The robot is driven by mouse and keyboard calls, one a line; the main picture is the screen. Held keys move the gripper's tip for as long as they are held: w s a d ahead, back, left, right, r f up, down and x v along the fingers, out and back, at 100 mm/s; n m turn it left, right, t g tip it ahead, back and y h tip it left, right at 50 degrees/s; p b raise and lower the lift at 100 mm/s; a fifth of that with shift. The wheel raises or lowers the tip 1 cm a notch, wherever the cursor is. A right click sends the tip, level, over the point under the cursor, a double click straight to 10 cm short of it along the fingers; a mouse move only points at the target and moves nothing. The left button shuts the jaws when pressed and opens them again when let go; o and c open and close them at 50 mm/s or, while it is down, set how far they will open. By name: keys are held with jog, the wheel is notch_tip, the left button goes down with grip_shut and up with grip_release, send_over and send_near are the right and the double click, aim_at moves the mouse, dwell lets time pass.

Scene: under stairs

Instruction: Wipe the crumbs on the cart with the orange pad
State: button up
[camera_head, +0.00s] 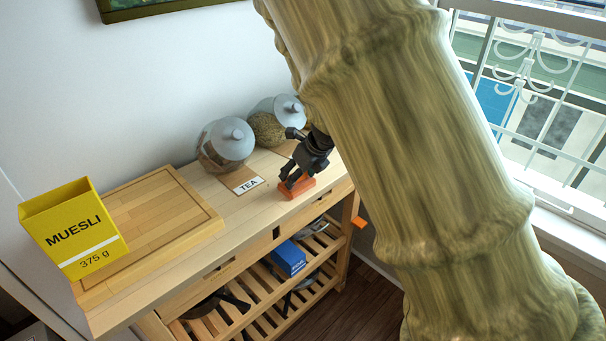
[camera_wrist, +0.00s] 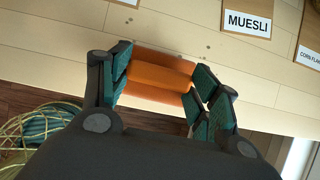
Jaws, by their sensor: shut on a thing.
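The orange pad (camera_head: 299,189) is at the right part of the wooden cart's top (camera_head: 222,245). My gripper (camera_head: 296,179) is shut on it from above. In the wrist view the pad (camera_wrist: 155,72) sits between the two teal-padded fingers of my gripper (camera_wrist: 160,84). The pad is at or just above the wood; I cannot tell if it touches. A few tiny dark specks, perhaps crumbs (camera_wrist: 208,46), show on the planks beyond the pad in the wrist view. I cannot make out crumbs in the head view.
A yellow muesli box (camera_head: 75,232) and a cutting board (camera_head: 160,212) are on the left. A blue box (camera_head: 289,258) is on the slatted shelf below. The front middle is clear.

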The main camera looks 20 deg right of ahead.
jog(key=shift+w+a, duration=0.15)
jog(key=shift+w, duration=0.15)
